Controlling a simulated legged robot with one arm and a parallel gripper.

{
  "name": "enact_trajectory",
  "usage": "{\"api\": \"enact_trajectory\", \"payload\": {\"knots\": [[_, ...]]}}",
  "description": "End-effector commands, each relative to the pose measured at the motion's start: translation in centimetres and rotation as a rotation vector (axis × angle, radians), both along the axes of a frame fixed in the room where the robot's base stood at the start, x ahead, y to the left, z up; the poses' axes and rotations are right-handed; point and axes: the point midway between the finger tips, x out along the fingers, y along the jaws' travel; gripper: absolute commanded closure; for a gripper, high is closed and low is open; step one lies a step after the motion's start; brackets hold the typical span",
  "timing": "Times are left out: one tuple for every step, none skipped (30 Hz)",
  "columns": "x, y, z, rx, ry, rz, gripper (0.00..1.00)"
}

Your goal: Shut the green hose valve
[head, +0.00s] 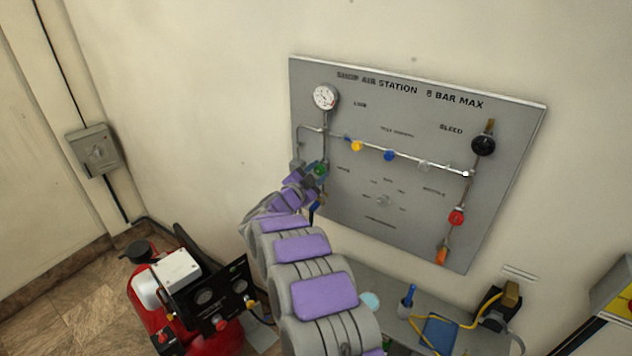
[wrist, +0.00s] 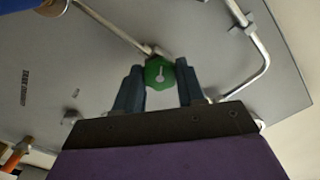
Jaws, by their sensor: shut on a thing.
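The green hose valve (head: 320,169) is a small green knob on the left side of the grey panel, below the gauge. In the wrist view the green knob (wrist: 159,74) is many-sided, with a pale pointer mark on its face. My gripper (head: 314,174) is at the knob, and in the wrist view its two dark fingers (wrist: 160,86) stand on either side of it. It is shut on the knob. My arm partly covers the panel's lower left in the head view.
The grey panel (head: 400,215) also carries a gauge (head: 325,97), yellow (head: 356,146) and blue (head: 389,155) knobs, a black knob (head: 483,145) and a red knob (head: 456,216). A pipe (wrist: 252,72) runs close to my gripper. A red compressor (head: 215,340) stands at lower left.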

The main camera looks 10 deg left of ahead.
Motion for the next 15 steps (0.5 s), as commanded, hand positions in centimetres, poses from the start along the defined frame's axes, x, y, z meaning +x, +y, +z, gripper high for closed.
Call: {"api": "enact_trajectory", "payload": {"knots": [[-0.01,0.15,-0.20,0.042,-0.024,0.003,0.91],[-0.01,0.15,-0.22,0.067,-0.036,0.003,0.91],[-0.02,0.15,-0.26,0.101,-0.051,0.003,0.91],[-0.03,0.15,-0.29,0.127,-0.064,0.003,0.91],[-0.03,0.15,-0.32,0.152,-0.075,0.003,0.91],[-0.04,0.14,-0.35,0.187,-0.091,0.003,0.91],[-0.05,0.13,-0.36,0.212,-0.103,0.003,0.91],[-0.05,0.13,-0.36,0.239,-0.115,0.003,0.91],[-0.05,0.13,-0.36,0.273,-0.131,0.003,0.91],[-0.06,0.11,-0.36,0.299,-0.144,0.003,0.91],[-0.07,0.10,-0.35,0.325,-0.156,0.003,0.91],[-0.07,0.08,-0.34,0.359,-0.172,0.003,0.91],[-0.08,0.07,-0.34,0.386,-0.184,0.003,0.91],[-0.08,0.06,-0.36,0.412,-0.196,0.003,0.91],[-0.10,0.05,-0.38,0.446,-0.210,0.003,0.91]]}}
